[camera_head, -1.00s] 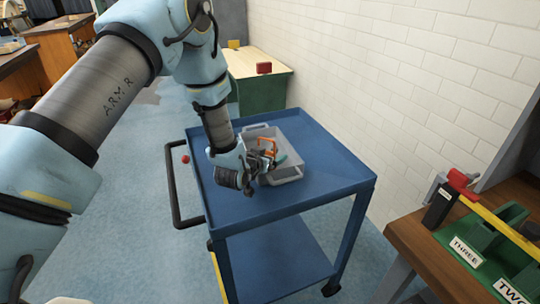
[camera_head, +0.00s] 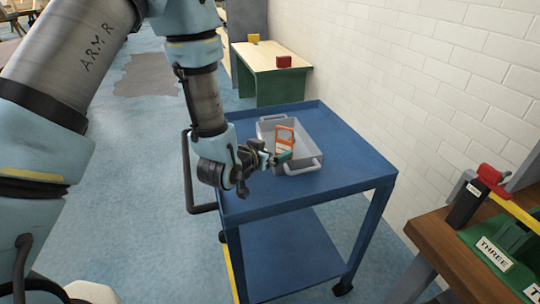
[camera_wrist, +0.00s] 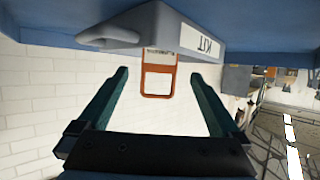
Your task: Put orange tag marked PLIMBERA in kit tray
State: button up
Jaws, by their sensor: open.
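The orange tag (camera_head: 285,136) is a flat rectangular frame with an open window and a pale lower part. It stands roughly upright in the grey kit tray (camera_head: 308,128), poking above the rim. The wrist view sees it inverted: the tag (camera_wrist: 158,68) extends down from the tray (camera_wrist: 150,32), whose label reads KIT upside down. I cannot read the tag's lettering. My gripper (camera_head: 276,157) is at the tray's near left side. In the wrist view its teal fingers (camera_wrist: 160,76) are spread apart, with the tag seen between and beyond them, apart from both.
The tray sits on a blue two-shelf cart (camera_head: 330,185) beside a white brick wall (camera_head: 420,85). A wooden bench (camera_head: 455,265) with green labelled holders (camera_head: 500,252) is at right. A green cabinet (camera_head: 272,75) carrying red and yellow blocks stands behind. Floor left of the cart looks clear.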

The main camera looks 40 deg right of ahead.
jog(key=shift+v, duration=0.75)
jog(key=w+a+r+n+y, duration=0.1)
jog(key=w+a+y, duration=0.1)
jog(key=w+a, duration=0.2)
jog(key=w+a+r+n+t+y, duration=0.1)
jog(key=w+a+n+y, duration=0.1)
jog(key=w+a, duration=0.3)
jog(key=w+a+r+n+y, duration=0.1)
jog(key=w+a, duration=0.4)
jog(key=a, duration=0.5)
jog(key=shift+a+n+t+y, duration=0.15)
jog(key=shift+n+t+y, duration=0.15)
jog(key=shift+n+y, duration=0.5)
jog(key=s+a+r+n+g+y, duration=0.1)
jog(key=s+a+r+n+y, duration=0.1)
jog(key=a, duration=0.6)
jog(key=s+a+r+n+g+y, duration=0.1)
jog(key=s+a+n+g+y, duration=0.1)
jog(key=a, duration=0.7)
jog(key=s+a+r+n+g+y, duration=0.1)
jog(key=s+a+r+n, duration=0.1)
jog(key=a, duration=0.7)
jog(key=shift+s+a+r+n+g+y, duration=0.2)
jog(key=shift+s+r+n+g+y, duration=0.25)
jog(key=shift+s, duration=0.55)
jog(key=shift+f, duration=0.1)
